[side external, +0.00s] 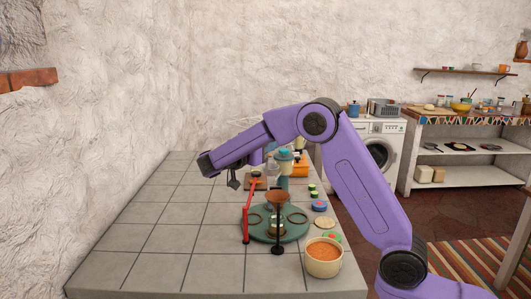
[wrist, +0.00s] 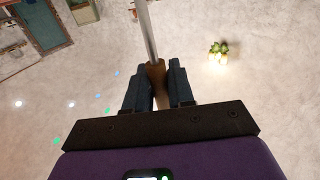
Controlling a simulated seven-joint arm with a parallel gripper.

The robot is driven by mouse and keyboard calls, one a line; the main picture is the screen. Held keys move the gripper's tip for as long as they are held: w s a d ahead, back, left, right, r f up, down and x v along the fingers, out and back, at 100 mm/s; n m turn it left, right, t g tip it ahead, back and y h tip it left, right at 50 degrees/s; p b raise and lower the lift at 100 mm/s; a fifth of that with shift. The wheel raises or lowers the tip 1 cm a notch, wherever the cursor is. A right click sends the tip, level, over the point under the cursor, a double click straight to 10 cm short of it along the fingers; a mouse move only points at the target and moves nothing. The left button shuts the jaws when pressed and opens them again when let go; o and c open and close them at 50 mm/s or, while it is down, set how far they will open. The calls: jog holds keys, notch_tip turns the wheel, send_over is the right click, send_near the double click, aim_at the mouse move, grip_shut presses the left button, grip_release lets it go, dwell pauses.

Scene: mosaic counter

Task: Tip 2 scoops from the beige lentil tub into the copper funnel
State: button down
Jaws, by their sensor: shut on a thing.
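My gripper (wrist: 157,72) is shut on the wooden handle of a scoop (wrist: 147,30) in the wrist view. The scoop's metal shaft runs up out of the picture, so its bowl and any contents are hidden. In the side view my gripper (side external: 233,181) is raised above the counter, behind and to the left of the funnel. The copper funnel (side external: 278,197) sits upright on a dark stand. The beige lentil tub (side external: 323,268), filled with orange lentils, stands at the front right, well apart from my gripper.
A round green base (side external: 262,232) with rings lies behind the funnel stand. A red post (side external: 246,227) with a slanted arm stands left of it. Small jars and lids line the right edge. The tiled counter's left side (side external: 165,225) is clear.

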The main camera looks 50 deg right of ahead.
jog(key=s, duration=1.9)
notch_tip(320, 180, down, 21)
jog(key=shift+d+r, duration=0.2)
jog(key=shift+d, duration=0.2)
jog(key=shift+s, duration=0.1)
dwell(0.8)
notch_tip(320, 180, up, 7)
jog(key=shift+r, duration=0.15)
dwell(0.8)
